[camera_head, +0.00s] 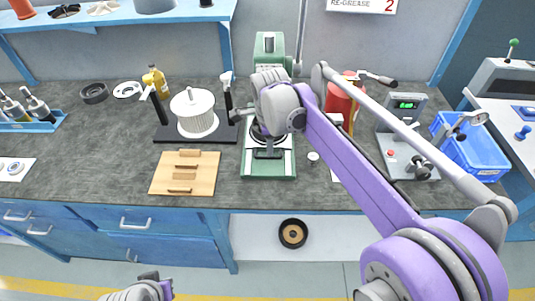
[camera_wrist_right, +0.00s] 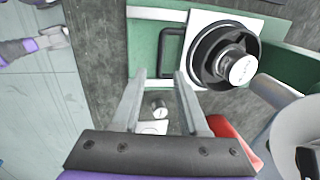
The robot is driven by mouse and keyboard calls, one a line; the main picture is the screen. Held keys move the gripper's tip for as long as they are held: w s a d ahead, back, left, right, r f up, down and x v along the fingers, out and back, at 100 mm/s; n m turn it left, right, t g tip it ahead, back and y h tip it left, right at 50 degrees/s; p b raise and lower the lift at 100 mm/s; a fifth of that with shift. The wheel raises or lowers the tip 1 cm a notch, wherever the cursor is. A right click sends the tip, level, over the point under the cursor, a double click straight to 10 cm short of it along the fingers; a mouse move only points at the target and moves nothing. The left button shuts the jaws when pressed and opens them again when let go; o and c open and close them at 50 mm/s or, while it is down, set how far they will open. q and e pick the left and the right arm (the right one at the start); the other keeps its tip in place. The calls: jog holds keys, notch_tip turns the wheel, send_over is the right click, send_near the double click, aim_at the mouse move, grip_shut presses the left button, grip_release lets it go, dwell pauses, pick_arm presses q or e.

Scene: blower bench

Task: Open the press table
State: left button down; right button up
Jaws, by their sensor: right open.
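The green press (camera_head: 268,44) stands at the middle of the bench, and my right arm covers much of it. Its table is a pale plate on a green base (camera_head: 248,163), with a dark handle (camera_head: 267,154) at the front. In the right wrist view the press table (camera_wrist_right: 198,20) carries a black ring and a silver cylinder (camera_wrist_right: 238,66). The dark U-shaped handle (camera_wrist_right: 165,50) lies just beyond the fingertips of my right gripper (camera_wrist_right: 160,76), which is open and empty. My left gripper (camera_head: 163,290) is partly visible at the bottom edge, away from the press; its jaws are unclear.
A white pleated filter (camera_head: 195,112) on a black stand is left of the press, behind a wooden board (camera_head: 185,173). A red container (camera_head: 340,100), a grey device (camera_head: 405,130) and a blue crate (camera_head: 475,145) are to the right. A ring (camera_head: 293,233) lies below the bench.

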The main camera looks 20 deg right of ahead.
aim_at(270, 159)
jog(key=f, duration=0.3)
jog(key=w+f, duration=0.1)
jog(key=f, duration=0.2)
jog(key=shift+w+d+b, duration=0.1)
jog(key=shift+d+b, duration=0.05)
jog(key=shift+b, duration=0.2)
jog(key=shift+c, duration=0.2)
grip_shut()
dwell(0.9)
